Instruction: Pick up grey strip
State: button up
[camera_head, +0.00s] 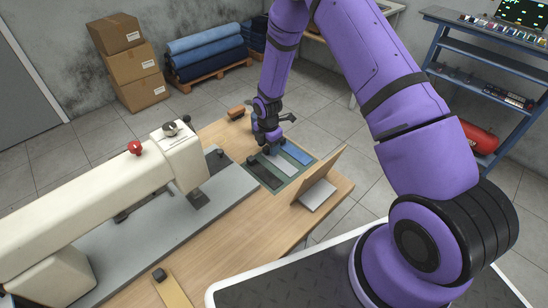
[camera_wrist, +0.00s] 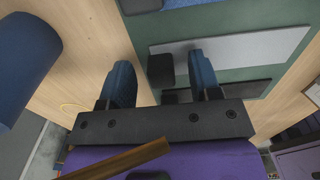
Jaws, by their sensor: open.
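The grey strip (camera_head: 279,166) lies on a green mat (camera_head: 289,184) between a blue strip and a black strip. In the wrist view the grey strip (camera_wrist: 235,48) has a dark block (camera_wrist: 160,70) at its left end. My gripper (camera_head: 268,147) is over the mat's far left side, pointing down. Its two blue-padded fingers (camera_wrist: 161,72) are open, and the dark block shows between them. I cannot tell how far the fingertips are above the block. In the head view my gripper hides the strip's far end.
The blue strip (camera_head: 297,151) and black strip (camera_head: 265,175) lie close on either side. A big cream sewing machine (camera_head: 100,200) stands to the left. A tilted wooden board (camera_head: 322,172) stands at the mat's near right. A brown block (camera_head: 236,112) lies at the table's far edge.

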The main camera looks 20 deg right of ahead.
jog(key=shift+f, duration=0.35)
jog(key=shift+c, duration=0.2)
jog(key=c, duration=1)
jog(key=shift+o, duration=0.2)
jog(key=shift+r, duration=0.1)
